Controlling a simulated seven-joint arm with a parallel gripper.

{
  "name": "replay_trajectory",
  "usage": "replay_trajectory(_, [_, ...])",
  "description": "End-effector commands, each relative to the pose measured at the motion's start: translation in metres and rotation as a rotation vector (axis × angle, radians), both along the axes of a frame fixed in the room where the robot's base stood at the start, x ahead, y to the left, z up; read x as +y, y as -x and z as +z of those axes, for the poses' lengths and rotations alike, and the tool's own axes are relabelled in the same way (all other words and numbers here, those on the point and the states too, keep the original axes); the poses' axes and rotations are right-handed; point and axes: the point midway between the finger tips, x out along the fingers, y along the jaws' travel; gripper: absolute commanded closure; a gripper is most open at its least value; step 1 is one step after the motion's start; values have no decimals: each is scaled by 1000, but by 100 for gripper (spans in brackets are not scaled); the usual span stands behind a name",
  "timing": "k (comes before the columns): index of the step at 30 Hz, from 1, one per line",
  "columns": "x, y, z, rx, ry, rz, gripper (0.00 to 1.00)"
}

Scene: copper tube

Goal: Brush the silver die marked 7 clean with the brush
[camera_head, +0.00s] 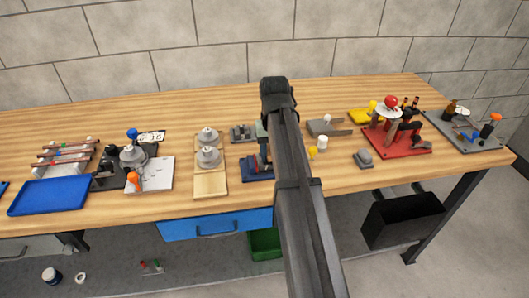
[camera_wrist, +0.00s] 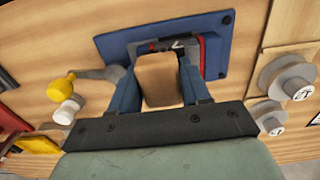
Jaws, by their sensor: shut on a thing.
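My gripper (camera_wrist: 160,92) is shut on a tan wooden block, which looks like the back of the brush (camera_wrist: 158,82). It holds the brush over the blue base plate (camera_wrist: 218,62). A silver part with a dark mark like a 7, seemingly the die (camera_wrist: 178,43), shows just beyond the brush in a red-edged seat on this plate. The brush hides part of it, and I cannot tell whether bristles touch it. In the head view my gripper (camera_head: 264,150) is partly hidden by my arm, above the blue base plate (camera_head: 254,172).
Two silver knobbed discs (camera_head: 207,157) stand on wooden boards left of the blue plate. A yellow knob (camera_wrist: 60,90) and a white cylinder (camera_wrist: 67,113) stand on the other side. A red fixture (camera_head: 403,142) is further right. Bare tabletop lies in front of the plate.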

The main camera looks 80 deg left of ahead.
Motion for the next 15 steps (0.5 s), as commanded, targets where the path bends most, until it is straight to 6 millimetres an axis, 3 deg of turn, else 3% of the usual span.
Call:
replay_trajectory(4, [0,-9,3,0,0,-1,82])
replay_trajectory(7, [1,-9,26,-1,-3,0,82])
replay_trajectory(15, [1,-8,48,0,-1,0,82])
